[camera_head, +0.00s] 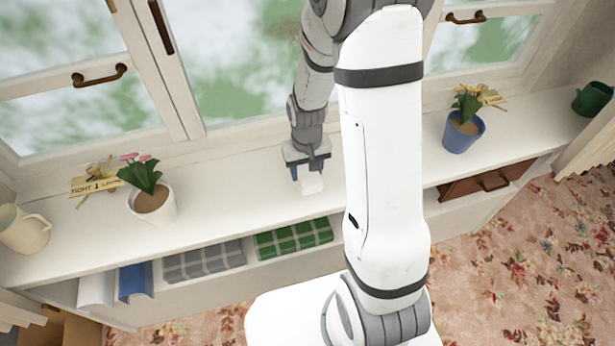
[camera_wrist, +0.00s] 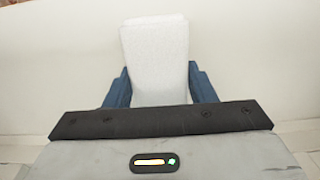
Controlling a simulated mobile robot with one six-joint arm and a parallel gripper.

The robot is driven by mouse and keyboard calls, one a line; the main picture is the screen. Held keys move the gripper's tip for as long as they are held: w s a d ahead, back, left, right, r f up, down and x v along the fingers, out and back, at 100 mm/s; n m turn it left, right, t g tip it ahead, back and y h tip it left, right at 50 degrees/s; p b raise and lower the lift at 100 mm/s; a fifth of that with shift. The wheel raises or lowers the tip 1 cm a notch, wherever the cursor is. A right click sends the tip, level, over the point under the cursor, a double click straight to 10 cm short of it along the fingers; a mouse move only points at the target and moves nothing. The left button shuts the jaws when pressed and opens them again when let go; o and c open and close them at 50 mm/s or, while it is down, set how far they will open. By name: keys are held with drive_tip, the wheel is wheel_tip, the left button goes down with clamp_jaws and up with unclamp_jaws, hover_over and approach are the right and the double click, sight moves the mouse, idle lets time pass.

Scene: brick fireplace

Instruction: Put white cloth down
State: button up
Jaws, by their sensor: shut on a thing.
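The white cloth (camera_head: 311,184) is a small folded piece held at the end of my gripper (camera_head: 306,172), over the white windowsill shelf (camera_head: 240,190). In the wrist view the cloth (camera_wrist: 155,50) stands out between the two blue fingers of my gripper (camera_wrist: 160,85), which are shut on it. The pale shelf surface lies behind it. I cannot tell whether the cloth touches the shelf.
A white pot with a pink-flowered plant (camera_head: 152,200), a cream jug (camera_head: 22,230), a blue pot (camera_head: 463,132) and a green watering can (camera_head: 592,99) stand on the shelf. Folded grey (camera_head: 205,262) and green checked cloths (camera_head: 294,239) lie in compartments below. The shelf around my gripper is clear.

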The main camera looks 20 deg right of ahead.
sight(307, 179)
drive_tip(key=shift+s+f, duration=0.1)
drive_tip(key=shift+f, duration=1.95)
drive_tip(key=shift+f, duration=0.1)
drive_tip(key=o, duration=1)
